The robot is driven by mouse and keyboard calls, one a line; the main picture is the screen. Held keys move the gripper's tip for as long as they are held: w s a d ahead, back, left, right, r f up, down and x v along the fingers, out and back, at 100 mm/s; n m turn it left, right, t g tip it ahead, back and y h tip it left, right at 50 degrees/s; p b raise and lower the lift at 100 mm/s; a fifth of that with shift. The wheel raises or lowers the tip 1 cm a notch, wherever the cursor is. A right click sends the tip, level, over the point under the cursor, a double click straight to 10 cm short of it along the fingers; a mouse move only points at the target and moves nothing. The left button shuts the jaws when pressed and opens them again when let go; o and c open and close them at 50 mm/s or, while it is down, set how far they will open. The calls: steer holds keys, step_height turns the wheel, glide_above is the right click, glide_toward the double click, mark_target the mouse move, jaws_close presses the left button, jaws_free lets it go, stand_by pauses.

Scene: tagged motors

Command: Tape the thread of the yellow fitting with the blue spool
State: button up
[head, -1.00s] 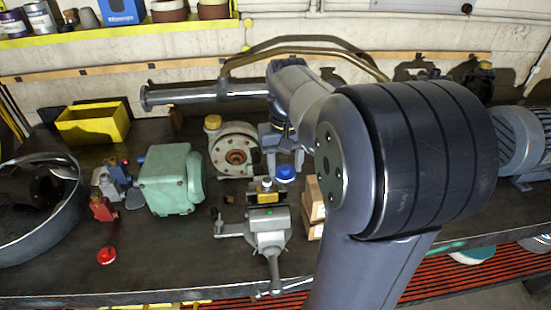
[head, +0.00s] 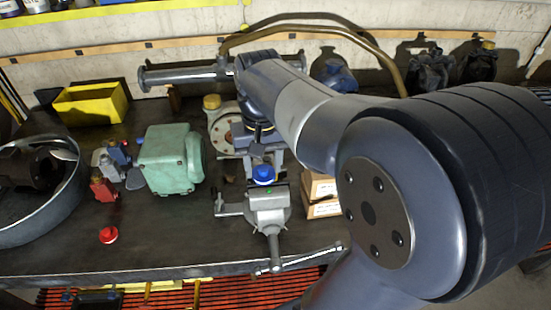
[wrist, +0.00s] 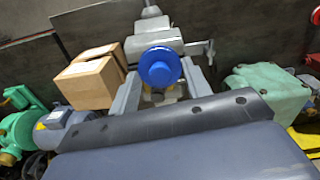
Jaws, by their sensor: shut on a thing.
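The blue spool (head: 263,174) is held by my gripper (head: 262,160) above the vise (head: 268,216), in line with the jaws in the head view. In the wrist view the blue spool (wrist: 160,67) sits between my two grey fingers, with the vise (wrist: 152,40) just beyond it. The yellow fitting, seen in the vise earlier, is hidden behind the spool and gripper in the head view. Only a little yellow shows below the spool in the wrist view. I cannot tell whether spool and thread touch.
A red spool (head: 108,235) lies on the bench at left. A green motor housing (head: 172,160) stands left of the vise, and cardboard boxes (head: 318,188) stand close on its right. A yellow bin (head: 90,104) is at the back left.

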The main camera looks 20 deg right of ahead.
steer(key=shift+w+a, duration=0.3)
steer(key=shift+a, duration=0.15)
steer(key=shift+w+a+p, duration=0.3)
steer(key=shift+w+a, duration=0.05)
steer(key=shift+w, duration=0.2)
steer(key=shift+w+a+p, duration=0.25)
steer(key=shift+w+a, duration=0.05)
steer(key=shift+w, duration=0.25)
steer(key=w, duration=0.1)
steer(key=w+d+p, duration=0.1)
steer(key=w, duration=0.1)
steer(key=w+d+p, duration=0.1)
steer(key=w, duration=0.1)
steer(key=shift+d, duration=0.1)
steer(key=shift+w+d+r+p, duration=0.15)
steer(key=shift+w+d+p, duration=0.1)
steer(key=shift+d+p, duration=0.1)
steer(key=shift+a+r+p, duration=0.1)
steer(key=shift+r+p, duration=0.3)
steer(key=shift+r, duration=2.45)
steer(key=shift+f, duration=0.1)
